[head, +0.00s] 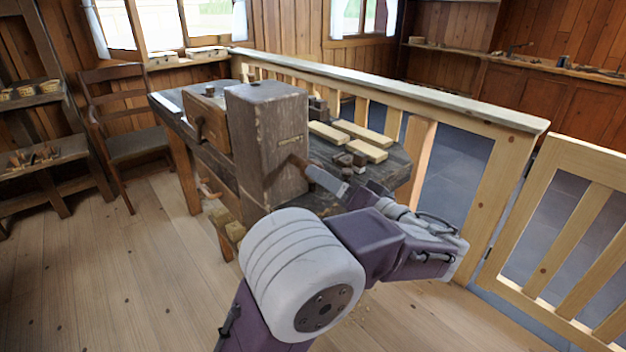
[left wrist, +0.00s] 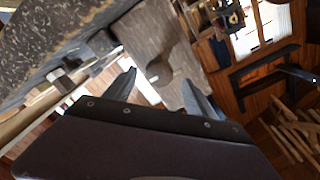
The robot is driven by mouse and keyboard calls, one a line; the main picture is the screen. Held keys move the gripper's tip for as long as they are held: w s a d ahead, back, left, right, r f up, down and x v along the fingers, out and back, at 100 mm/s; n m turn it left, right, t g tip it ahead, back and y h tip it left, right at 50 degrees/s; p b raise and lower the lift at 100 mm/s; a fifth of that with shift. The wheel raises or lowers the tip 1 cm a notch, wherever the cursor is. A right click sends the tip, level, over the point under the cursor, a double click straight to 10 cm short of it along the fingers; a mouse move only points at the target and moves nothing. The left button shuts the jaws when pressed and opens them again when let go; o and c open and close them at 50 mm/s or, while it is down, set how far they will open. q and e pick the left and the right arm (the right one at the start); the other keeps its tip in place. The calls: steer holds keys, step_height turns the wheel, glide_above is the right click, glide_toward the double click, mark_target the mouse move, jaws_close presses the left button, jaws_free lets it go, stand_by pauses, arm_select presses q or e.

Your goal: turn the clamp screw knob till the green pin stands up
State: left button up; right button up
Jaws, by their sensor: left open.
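The tall weathered wooden block (head: 262,150) stands at the near side of the workbench, with a small slotted plate (head: 290,140) on its face. A brown piece that looks like the clamp screw knob (head: 299,163) sticks out below the plate. In the left wrist view the brown knob (left wrist: 176,60) shows against the grey block, ahead of the fingers. My left gripper (head: 335,183) is at the right of the block, close to the knob. Its fingers are apart in the left wrist view (left wrist: 159,80), with nothing clearly held between them; contact cannot be told. No green pin is visible.
The workbench (head: 385,165) carries pale wood strips (head: 352,138) and small dark blocks behind my gripper. A wooden railing (head: 400,85) runs behind it, and a gate (head: 565,235) stands at the right. A chair (head: 125,125) stands at the left. The floor at the front left is clear.

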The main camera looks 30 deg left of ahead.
mark_target(302, 165)
arm_select(q)
steer(key=b+x, duration=0.1)
steer(key=x, duration=0.8)
steer(key=c, duration=1.4)
